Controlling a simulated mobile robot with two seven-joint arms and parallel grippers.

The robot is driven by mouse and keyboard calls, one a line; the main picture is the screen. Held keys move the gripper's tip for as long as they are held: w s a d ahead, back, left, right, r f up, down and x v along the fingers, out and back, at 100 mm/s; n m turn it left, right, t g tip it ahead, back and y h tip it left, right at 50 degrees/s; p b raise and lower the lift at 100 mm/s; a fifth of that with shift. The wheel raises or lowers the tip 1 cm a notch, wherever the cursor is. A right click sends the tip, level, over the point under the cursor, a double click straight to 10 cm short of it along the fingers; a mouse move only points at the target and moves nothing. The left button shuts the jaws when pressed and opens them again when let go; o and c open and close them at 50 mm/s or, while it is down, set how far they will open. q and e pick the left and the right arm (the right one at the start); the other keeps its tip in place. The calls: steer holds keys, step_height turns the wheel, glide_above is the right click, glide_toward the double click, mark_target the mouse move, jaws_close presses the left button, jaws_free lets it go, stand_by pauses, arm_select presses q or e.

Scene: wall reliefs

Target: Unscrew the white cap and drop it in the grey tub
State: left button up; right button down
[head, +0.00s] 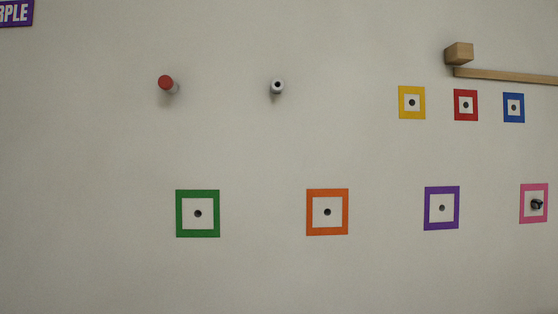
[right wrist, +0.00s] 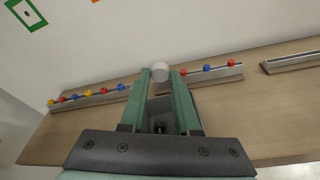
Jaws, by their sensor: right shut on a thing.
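In the right wrist view my right gripper (right wrist: 159,75), with green fingers, is shut on the white cap (right wrist: 160,68) at its fingertips. The cap is round and appears clear of the wall, above a wooden shelf or table. In the head view a bare grey-white stub (head: 277,86) with a dark centre sticks out of the wall. No gripper shows in the head view.
A red-capped stub (head: 167,84) is left of the bare one. Coloured square frames with dark centres, such as the green one (head: 198,235), cover the wall. Wooden pieces (head: 459,53) jut out at upper right. Rails with coloured knobs (right wrist: 90,97) lie along the wooden surface (right wrist: 75,138).

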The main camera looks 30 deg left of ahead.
step_height(320, 180, down, 4)
steer(key=shift+f+b, duration=0.15)
steer(key=shift+b, duration=1)
steer(key=c, duration=0.6)
jaws_free()
arm_select(q)
steer(key=shift+w+a+r+t, duration=0.15)
steer(key=shift+w+a+t, duration=0.2)
steer(key=shift+w+t, duration=0.35)
arm_select(e)
steer(key=shift+o, duration=0.2)
